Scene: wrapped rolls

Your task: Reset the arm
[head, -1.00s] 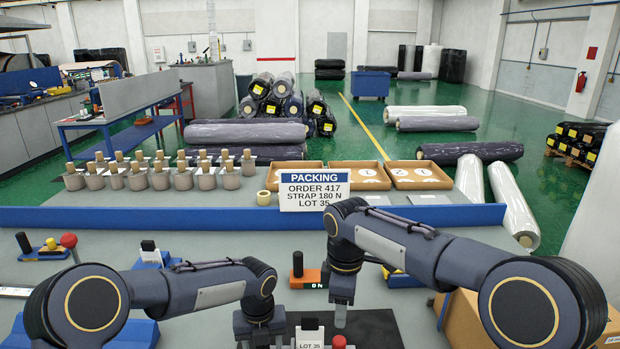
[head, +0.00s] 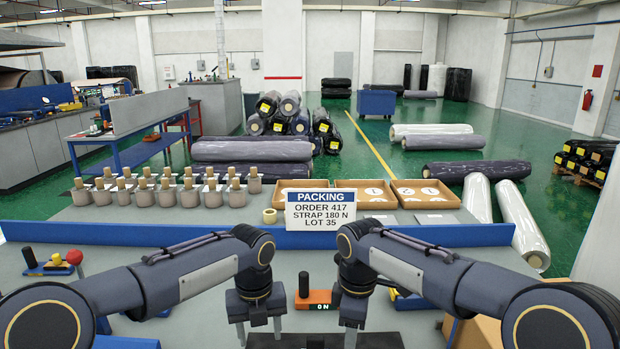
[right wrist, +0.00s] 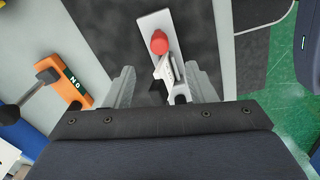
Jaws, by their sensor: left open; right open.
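My two arms reach in over the grey bench (head: 190,265) in the head view. My left gripper (head: 259,332) points down, its two fingers apart with nothing between them. My right gripper (head: 350,338) hangs to its right, seen nearly edge-on, its tips near the frame's lower edge. The right wrist view shows the right gripper (right wrist: 162,88) open, fingers spread. Below and between them is a white device with a red knob (right wrist: 159,42) on a dark mat (right wrist: 110,35); I see no contact with it.
An orange switch block (head: 314,299) marked ON, with a black handle, stands between the grippers. A low blue wall (head: 150,236) runs behind, with a PACKING sign (head: 320,210). Wrapped cores (head: 170,190) and trays (head: 365,194) lie beyond. A cardboard box (head: 475,331) is at right.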

